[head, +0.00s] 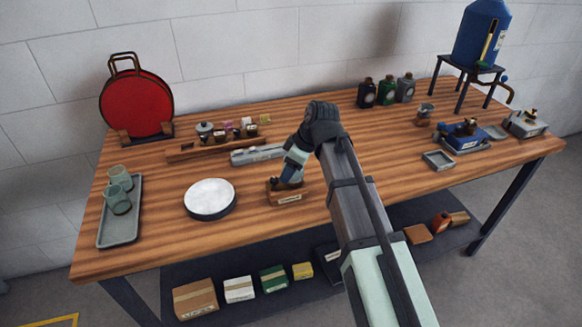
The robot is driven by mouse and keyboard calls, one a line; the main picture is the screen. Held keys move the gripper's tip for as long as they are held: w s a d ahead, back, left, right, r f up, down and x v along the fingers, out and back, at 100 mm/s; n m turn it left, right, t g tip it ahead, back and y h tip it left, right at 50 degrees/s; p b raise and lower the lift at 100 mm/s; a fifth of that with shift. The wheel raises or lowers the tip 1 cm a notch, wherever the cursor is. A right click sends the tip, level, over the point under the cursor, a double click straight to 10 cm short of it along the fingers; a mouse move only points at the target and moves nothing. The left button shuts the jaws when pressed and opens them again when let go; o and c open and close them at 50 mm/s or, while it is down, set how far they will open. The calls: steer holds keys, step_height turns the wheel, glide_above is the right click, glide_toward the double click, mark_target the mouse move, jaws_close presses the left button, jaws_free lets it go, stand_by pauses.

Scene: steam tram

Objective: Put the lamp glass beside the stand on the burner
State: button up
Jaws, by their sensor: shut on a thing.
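My gripper (288,182) reaches down to a small wooden stand (290,198) with a pale label, near the front middle of the bench. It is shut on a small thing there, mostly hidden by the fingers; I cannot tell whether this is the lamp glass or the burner.
A white round dish (210,199) lies left of the wooden stand. A grey box-like tray (257,154) and a wooden rack (190,152) lie behind. A red disc (137,100), bottles (387,91) and a blue tank (481,35) stand farther back.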

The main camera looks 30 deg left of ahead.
steer(key=shift+f, duration=0.4)
stand_by(0.5)
steer(key=o, duration=1.2)
steer(key=shift+c, duration=0.2)
steer(key=v, duration=1.3)
steer(key=shift+r, duration=0.4)
steer(key=shift+d, duration=0.1)
